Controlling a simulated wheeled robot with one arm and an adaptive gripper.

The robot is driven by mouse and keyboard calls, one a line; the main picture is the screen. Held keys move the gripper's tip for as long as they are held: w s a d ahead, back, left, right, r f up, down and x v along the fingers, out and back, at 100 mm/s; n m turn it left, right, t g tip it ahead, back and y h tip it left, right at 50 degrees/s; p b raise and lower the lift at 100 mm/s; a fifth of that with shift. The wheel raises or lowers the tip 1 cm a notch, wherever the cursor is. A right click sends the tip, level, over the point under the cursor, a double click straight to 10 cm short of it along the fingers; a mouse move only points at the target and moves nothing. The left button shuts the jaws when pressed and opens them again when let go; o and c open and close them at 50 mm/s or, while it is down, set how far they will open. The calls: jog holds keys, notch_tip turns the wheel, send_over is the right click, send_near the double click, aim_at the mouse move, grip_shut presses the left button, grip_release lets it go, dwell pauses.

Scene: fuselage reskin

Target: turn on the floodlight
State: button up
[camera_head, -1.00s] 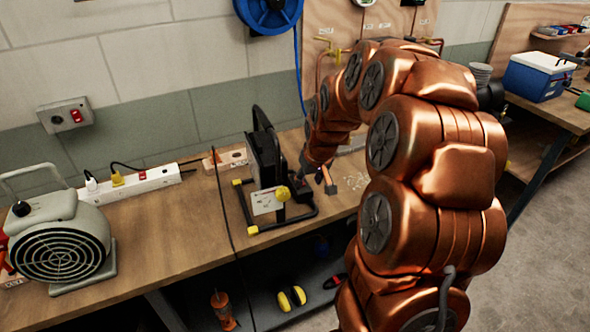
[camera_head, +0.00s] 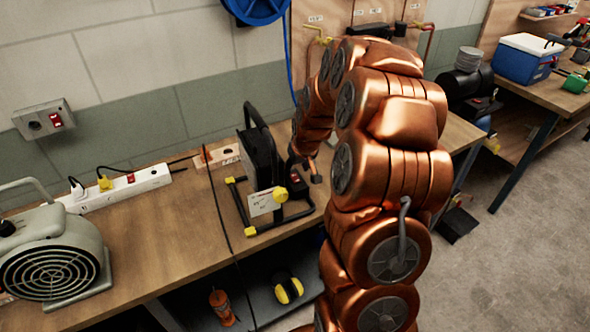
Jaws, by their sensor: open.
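The floodlight (camera_head: 262,160) is a black lamp on a tubular stand with yellow feet. My gripper (camera_head: 296,162) is open, just right of the lamp and close to that red spot. It is small and partly hidden by my arm, and I cannot tell whether it touches anything.
A power strip (camera_head: 125,187) with plugs and a fan heater (camera_head: 52,252) stand to the left. A black cable (camera_head: 219,205) crosses the bench. A wall switch box (camera_head: 44,118) has a red switch. Bench between heater and floodlight is mostly clear.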

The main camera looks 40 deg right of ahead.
aim_at(294, 175)
jog(key=shift+p+x, duration=0.55)
jog(key=shift+x, duration=1.2)
grip_shut()
